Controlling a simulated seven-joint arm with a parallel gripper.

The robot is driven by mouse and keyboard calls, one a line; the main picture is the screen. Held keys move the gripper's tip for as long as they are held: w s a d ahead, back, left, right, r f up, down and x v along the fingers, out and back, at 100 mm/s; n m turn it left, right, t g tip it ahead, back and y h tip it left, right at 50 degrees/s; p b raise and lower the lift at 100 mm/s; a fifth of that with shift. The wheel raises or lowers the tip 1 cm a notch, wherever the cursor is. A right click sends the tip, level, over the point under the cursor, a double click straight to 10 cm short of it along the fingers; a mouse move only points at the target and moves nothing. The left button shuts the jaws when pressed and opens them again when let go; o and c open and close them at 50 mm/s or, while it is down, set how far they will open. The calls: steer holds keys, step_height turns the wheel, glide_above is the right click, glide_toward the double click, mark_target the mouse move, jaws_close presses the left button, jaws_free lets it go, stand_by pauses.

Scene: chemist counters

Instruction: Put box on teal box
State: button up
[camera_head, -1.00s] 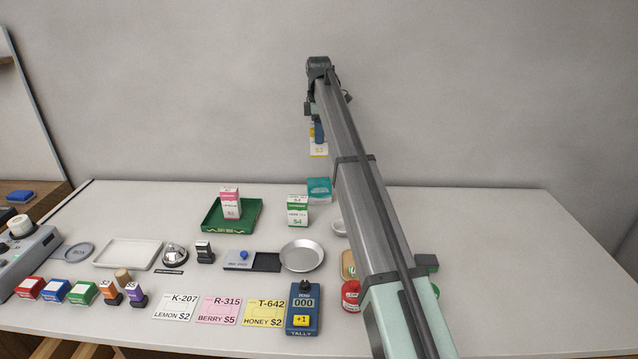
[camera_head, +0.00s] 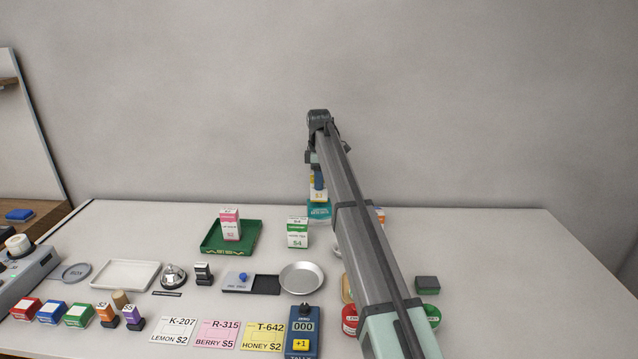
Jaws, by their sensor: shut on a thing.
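My gripper (camera_head: 318,181) is shut on a small yellow and white box (camera_head: 319,196), held upright at the end of my arm. The teal box (camera_head: 319,214) stands at the back of the counter. In this view the held box appears directly above it and overlaps its top edge. I cannot tell whether the two touch. The gripper fingers are small and partly hidden by my arm.
A green and white box (camera_head: 297,232) stands just left of the teal box. A green tray (camera_head: 214,249) holds a pink and white box (camera_head: 230,225). A round metal dish (camera_head: 301,278) lies in front. My arm hides part of the counter's right side.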

steer(key=shift+f, duration=0.55)
steer(key=shift+f, duration=0.2)
steer(key=o, duration=1.1)
steer(key=shift+r, duration=0.15)
step_height(320, 180, up, 12)
steer(key=shift+r, duration=0.1)
